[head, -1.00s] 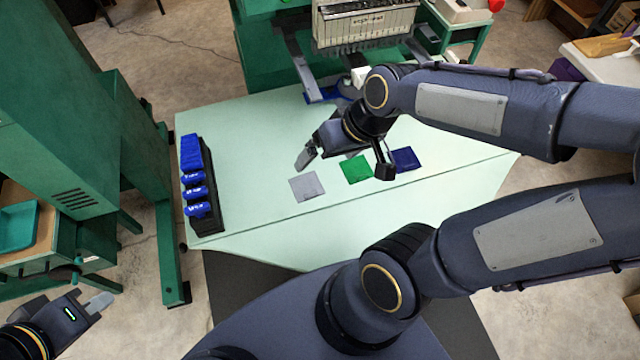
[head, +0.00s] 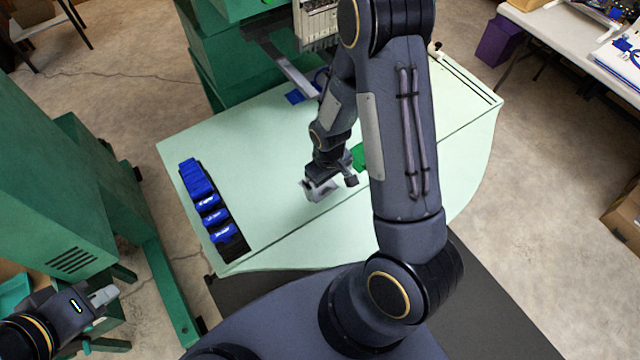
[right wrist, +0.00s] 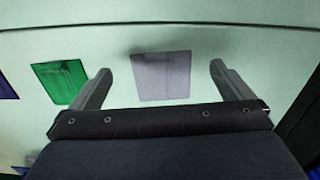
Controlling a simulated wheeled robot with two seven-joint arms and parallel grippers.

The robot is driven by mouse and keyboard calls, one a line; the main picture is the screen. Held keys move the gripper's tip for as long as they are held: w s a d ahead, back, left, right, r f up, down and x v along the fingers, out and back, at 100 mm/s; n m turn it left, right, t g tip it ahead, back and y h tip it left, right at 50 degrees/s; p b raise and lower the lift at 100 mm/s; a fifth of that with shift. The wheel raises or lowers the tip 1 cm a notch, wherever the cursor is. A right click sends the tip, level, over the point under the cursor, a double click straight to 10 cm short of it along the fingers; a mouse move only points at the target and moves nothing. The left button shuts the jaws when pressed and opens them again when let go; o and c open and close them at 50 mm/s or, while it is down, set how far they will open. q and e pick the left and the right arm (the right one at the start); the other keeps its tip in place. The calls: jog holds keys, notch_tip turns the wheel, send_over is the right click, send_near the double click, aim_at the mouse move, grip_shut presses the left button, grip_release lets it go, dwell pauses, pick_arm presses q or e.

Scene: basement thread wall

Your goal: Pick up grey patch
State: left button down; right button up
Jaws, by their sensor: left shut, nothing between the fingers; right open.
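The grey patch (right wrist: 162,76) lies flat on the pale green table. In the right wrist view it shows between the two spread fingers of my right gripper (right wrist: 160,70), with clear space on both sides. In the head view the grey patch (head: 320,194) is partly hidden by my right gripper (head: 328,185), which is open and just over it. I cannot tell the exact height of the fingertips above the table. My left gripper (head: 104,296) is shut and empty at the lower left, away from the table.
A green patch (right wrist: 60,81) lies left of the grey one in the wrist view, with a blue patch (right wrist: 6,80) at the edge. A black rack with blue items (head: 208,208) stands on the table's left side. A green machine (head: 80,200) stands at left.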

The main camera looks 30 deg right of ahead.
aim_at(328, 193)
jog(key=shift+s+f+p, duration=0.15)
jog(key=shift+f+p, duration=0.15)
jog(key=shift+f, duration=1.65)
jog(key=c, duration=2.1)
jog(key=shift+r, duration=0.15)
jog(key=shift+c, duration=0.2)
